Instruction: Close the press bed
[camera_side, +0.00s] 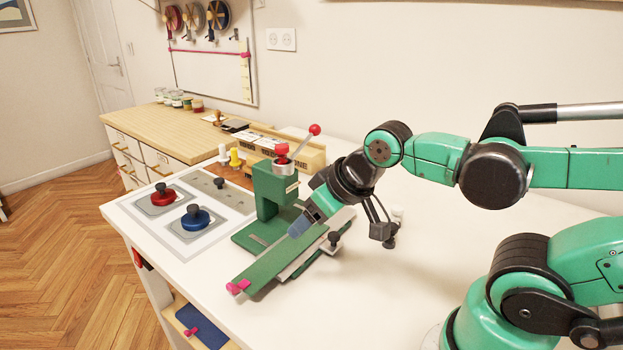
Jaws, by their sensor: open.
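The green press (272,192) stands upright on the white table, with a lever ending in a red ball (314,130). Its green bed (268,268) is a long flat slide sticking out toward the front of the table, with a pink piece (238,287) at its near end. A dark knob (333,238) sits by the bed's right side. My gripper (303,222) is open, pointing down and left, just above or at the upper part of the bed. Its fingertips are partly hidden, and I cannot tell whether they touch the bed.
A red knobbed piece (162,195) and a blue knobbed piece (196,218) rest on a grey-marked mat (222,228) left of the press. Spools (235,157) and a wooden box (300,158) stand behind it. The table (370,300) is clear at the front right.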

